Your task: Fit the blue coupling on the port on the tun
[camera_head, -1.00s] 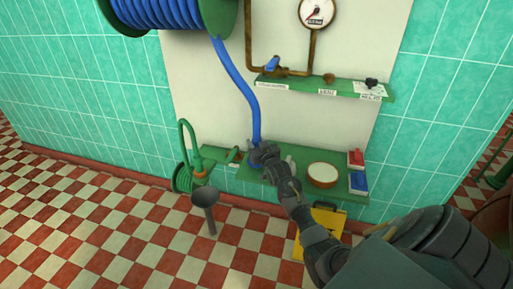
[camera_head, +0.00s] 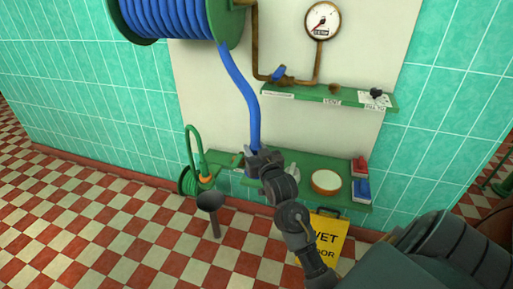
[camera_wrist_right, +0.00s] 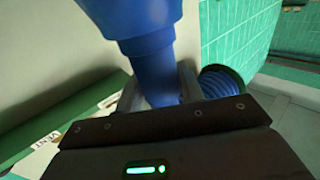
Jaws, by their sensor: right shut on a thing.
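My right gripper (camera_head: 257,164) is at the lower green shelf, shut on the blue coupling at the lower end of the blue hose (camera_head: 241,92). In the right wrist view the blue coupling (camera_wrist_right: 158,77) sits between the two fingers of my right gripper (camera_wrist_right: 160,92), with the thicker blue part above it. In the head view the gripper hides most of the coupling. The port cannot be made out. A brownish rounded form (camera_head: 492,208) at the right edge is cut off, and I cannot tell whether it is the tun. My left gripper is not in view.
The hose hangs from a reel (camera_head: 165,15) on the wall. The upper shelf (camera_head: 310,95) has pipework and a gauge (camera_head: 322,20) above it. The lower shelf (camera_head: 300,168) holds a round pan (camera_head: 326,182) and red and blue boxes. A yellow sign (camera_head: 328,238) stands below. Floor at left is open.

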